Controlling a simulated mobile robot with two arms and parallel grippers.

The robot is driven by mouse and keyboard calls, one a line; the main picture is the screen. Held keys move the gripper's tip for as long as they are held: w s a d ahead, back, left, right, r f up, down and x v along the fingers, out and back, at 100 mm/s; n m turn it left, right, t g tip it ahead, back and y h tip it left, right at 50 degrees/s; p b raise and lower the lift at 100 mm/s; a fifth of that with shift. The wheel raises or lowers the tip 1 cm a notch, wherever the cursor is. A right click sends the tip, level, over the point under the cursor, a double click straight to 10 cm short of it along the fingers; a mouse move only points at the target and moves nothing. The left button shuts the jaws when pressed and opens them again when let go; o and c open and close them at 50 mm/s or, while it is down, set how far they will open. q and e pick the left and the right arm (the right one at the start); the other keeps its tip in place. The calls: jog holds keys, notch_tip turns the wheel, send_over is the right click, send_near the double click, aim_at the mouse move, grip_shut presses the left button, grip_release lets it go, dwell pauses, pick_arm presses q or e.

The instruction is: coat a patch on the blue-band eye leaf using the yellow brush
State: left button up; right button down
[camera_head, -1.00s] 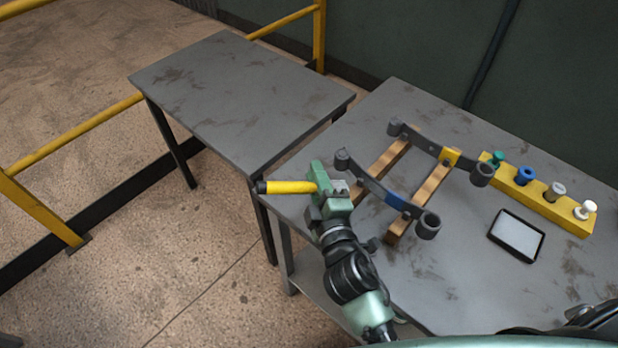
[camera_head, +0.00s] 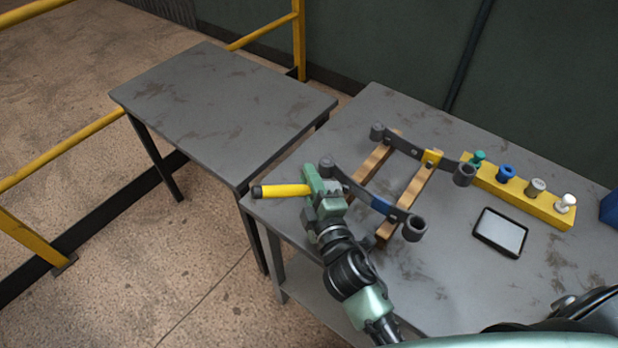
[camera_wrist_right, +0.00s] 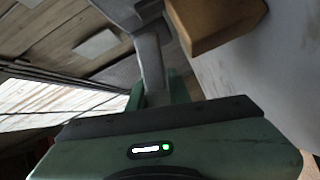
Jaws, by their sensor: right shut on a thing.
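My right gripper (camera_head: 322,190) is shut on the yellow brush (camera_head: 281,191). The brush's yellow handle with a black end sticks out to the left; its head is hidden by the gripper. The blue-band eye leaf (camera_head: 362,193) is a dark bar with a round eye at each end and a blue band (camera_head: 381,205). It rests across two wooden bars (camera_head: 408,196). The gripper is beside its left eye; whether they touch I cannot tell. The right wrist view shows a grey strip (camera_wrist_right: 152,68) at the fingers and a wooden block (camera_wrist_right: 212,22). My left gripper is not in view.
A yellow-band leaf (camera_head: 405,147) lies behind on the same bars. A yellow rack (camera_head: 520,196) with green, blue, grey and white knobs stands at right. A dark-rimmed pad (camera_head: 500,232) lies in front of it. An empty table (camera_head: 225,105) stands at left.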

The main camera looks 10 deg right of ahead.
aim_at(328, 187)
jog(key=shift+w+d, duration=0.3)
jog(key=shift+d, duration=0.15)
jog(key=shift+s+d, duration=0.4)
jog(key=shift+s, duration=0.35)
jog(key=shift+s+d, duration=0.35)
jog(key=shift+s, duration=0.4)
jog(key=shift+s+d, duration=0.3)
jog(key=shift+d, duration=0.15)
jog(key=shift+w+a+p, duration=0.25)
jog(key=shift+a+p, duration=0.05)
jog(key=shift+a, duration=0.1)
jog(key=shift+w+a+r, duration=0.15)
jog(key=shift+w+a, duration=0.45)
jog(key=shift+w, duration=0.15)
jog(key=shift+w+a, duration=0.25)
jog(key=shift+w, duration=0.05)
jog(key=shift+w+a+f, duration=0.2)
jog(key=shift+w+a, duration=0.1)
jog(key=shift+w, duration=0.15)
jog(key=shift+s, duration=0.1)
